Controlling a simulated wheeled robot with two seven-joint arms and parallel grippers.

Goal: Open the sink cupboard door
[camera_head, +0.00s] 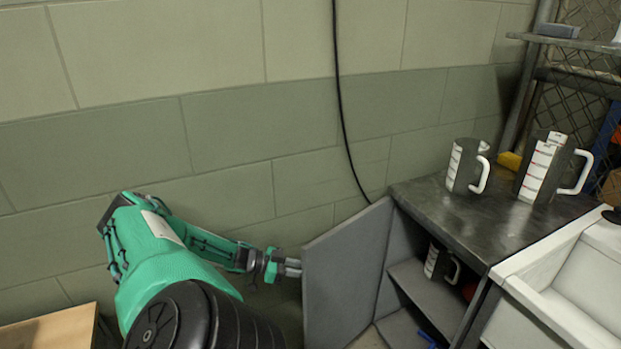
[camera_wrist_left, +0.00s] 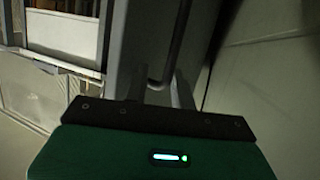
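The cupboard door (camera_head: 345,268) is a flat grey panel. In the head view it stands swung out from the grey cupboard, left of its open front, and the shelf (camera_head: 428,290) inside shows. My left gripper (camera_head: 291,267) is at the door's outer left face. In the left wrist view a grey bar handle (camera_wrist_left: 172,55) runs down the door and bends near the fingertips (camera_wrist_left: 160,97). The fingers look apart, with the handle's end between or just beyond them; contact is unclear. My right gripper is not in view.
Two measuring jugs (camera_head: 467,166) (camera_head: 544,168) stand on the dark cupboard top (camera_head: 440,208). Another jug (camera_head: 440,263) is on the inner shelf. A white sink (camera_head: 570,285) is at right. A block wall (camera_head: 240,150) with a hanging black cable (camera_head: 342,100) is behind. A wooden surface (camera_head: 50,332) is at lower left.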

